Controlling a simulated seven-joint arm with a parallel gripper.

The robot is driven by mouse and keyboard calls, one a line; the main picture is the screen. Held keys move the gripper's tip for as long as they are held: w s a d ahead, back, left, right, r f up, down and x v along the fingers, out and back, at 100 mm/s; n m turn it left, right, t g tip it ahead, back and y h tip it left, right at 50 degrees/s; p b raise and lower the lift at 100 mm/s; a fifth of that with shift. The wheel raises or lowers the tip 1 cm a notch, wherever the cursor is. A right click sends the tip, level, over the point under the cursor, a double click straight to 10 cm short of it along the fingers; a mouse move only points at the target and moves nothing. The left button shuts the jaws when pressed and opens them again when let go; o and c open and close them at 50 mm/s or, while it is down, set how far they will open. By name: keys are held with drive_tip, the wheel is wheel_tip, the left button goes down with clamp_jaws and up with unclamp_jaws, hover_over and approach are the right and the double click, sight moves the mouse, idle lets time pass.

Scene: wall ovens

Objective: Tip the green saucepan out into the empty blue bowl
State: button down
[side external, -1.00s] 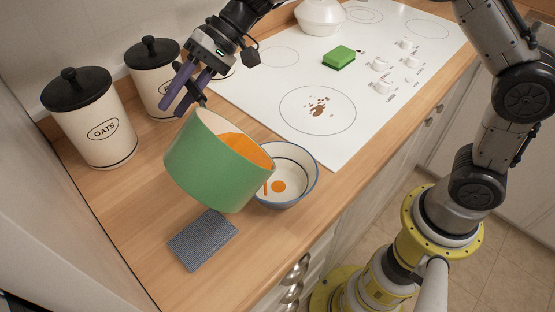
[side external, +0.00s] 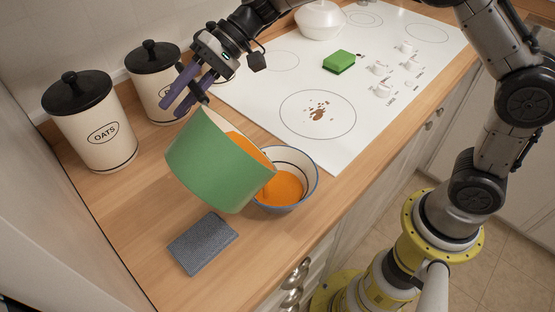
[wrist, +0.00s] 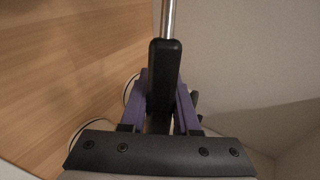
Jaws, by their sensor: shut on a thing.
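The green saucepan (side external: 215,165) is tilted towards the right above the counter. Orange liquid shows inside it and runs over its rim into the blue-rimmed bowl (side external: 306,168). Orange liquid (side external: 284,188) covers the bottom of the bowl. The saucepan's lower side hides the bowl's left part. My gripper (side external: 187,100) is at the saucepan's upper left, shut on its handle. In the wrist view the black handle (wrist: 164,75) sits between the purple fingers; the saucepan's body is not visible there.
A grey cloth or pad (side external: 203,243) lies in front of the saucepan. A white cooktop (side external: 350,100) with brown crumbs and a green sponge (side external: 339,62) is behind the bowl.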

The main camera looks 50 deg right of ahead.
sight(195, 80)
drive_tip(key=shift+s+d+r+y+b, duration=0.1)
drive_tip(key=shift+d+r+y+b, duration=0.35)
drive_tip(key=shift+y+b, duration=0.4)
drive_tip(key=shift+s+d+r+y+b, duration=0.1)
drive_tip(key=shift+d+r+y+b, duration=0.1)
drive_tip(key=shift+r+y+b, duration=0.55)
idle(1.1)
drive_tip(key=shift+s+d+r+t+y, duration=0.15)
drive_tip(key=shift+d+t+y, duration=0.15)
drive_tip(key=shift+d+y, duration=0.7)
idle(0.4)
drive_tip(key=shift+d+r+y, duration=0.25)
drive_tip(key=shift+d+y, duration=0.35)
drive_tip(key=shift+d, duration=0.05)
idle(0.7)
